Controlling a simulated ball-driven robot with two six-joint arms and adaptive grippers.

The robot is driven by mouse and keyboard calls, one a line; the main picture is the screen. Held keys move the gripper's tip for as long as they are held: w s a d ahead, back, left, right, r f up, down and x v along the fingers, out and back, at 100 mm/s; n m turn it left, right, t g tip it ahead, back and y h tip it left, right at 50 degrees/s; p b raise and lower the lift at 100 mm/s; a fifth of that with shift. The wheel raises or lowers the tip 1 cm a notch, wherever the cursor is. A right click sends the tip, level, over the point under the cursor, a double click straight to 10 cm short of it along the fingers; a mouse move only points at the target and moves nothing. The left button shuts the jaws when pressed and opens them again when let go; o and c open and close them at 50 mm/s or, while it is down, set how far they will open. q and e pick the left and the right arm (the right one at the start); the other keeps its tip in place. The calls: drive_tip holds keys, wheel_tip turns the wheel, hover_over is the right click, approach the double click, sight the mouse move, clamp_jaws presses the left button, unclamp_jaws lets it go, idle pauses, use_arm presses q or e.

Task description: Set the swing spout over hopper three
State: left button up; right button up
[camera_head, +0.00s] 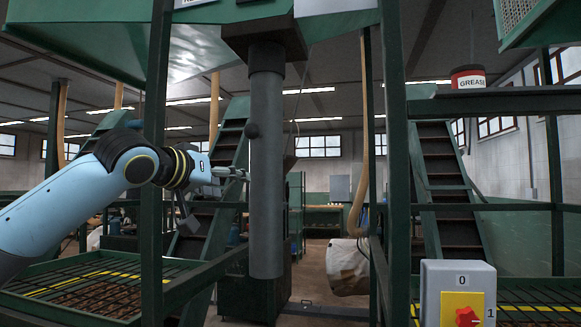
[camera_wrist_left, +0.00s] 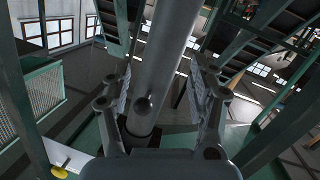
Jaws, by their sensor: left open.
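The spout is a long grey vertical pipe (camera_head: 266,190) hanging from a dark housing under the green overhead structure. My left gripper (camera_head: 240,174) points at the pipe's left side, below the knob; contact cannot be told. Its open fingers (camera_wrist_left: 160,95) show on both sides of the pipe in the wrist view. A dark bin (camera_head: 240,300) stands below the pipe. No hopper number is readable. My right gripper is out of view.
Green posts (camera_head: 152,200) and (camera_head: 394,160) stand either side of the pipe. Grated decks with yellow stripes (camera_head: 90,285) lie low left and right. A grey switch box (camera_head: 458,270) stands front right. A grease tin (camera_head: 468,78) sits on a beam. A pale sack (camera_head: 347,268) hangs behind.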

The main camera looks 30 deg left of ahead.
use_arm(q)
drive_tip(key=t+p, duration=0.1)
approach(247, 131)
wheel_tip(247, 131, down, 4)
drive_tip(key=w+d, duration=0.1)
drive_tip(key=w, duration=0.1)
wheel_tip(247, 131, up, 4)
drive_tip(key=a+p, duration=0.1)
drive_tip(key=p, duration=0.1)
drive_tip(key=shift+m+t, duration=0.3)
drive_tip(key=shift+m, duration=0.1)
drive_tip(key=w+p, duration=0.4)
drive_tip(key=w, duration=0.5)
drive_tip(key=shift+w+a, duration=0.1)
drive_tip(key=shift+w, duration=0.05)
drive_tip(key=shift+w+f, duration=0.15)
drive_tip(key=shift+w, duration=0.3)
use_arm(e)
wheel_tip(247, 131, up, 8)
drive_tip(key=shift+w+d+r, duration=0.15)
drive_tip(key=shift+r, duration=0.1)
use_arm(q)
drive_tip(key=shift+c, duration=0.4)
clamp_jaws()
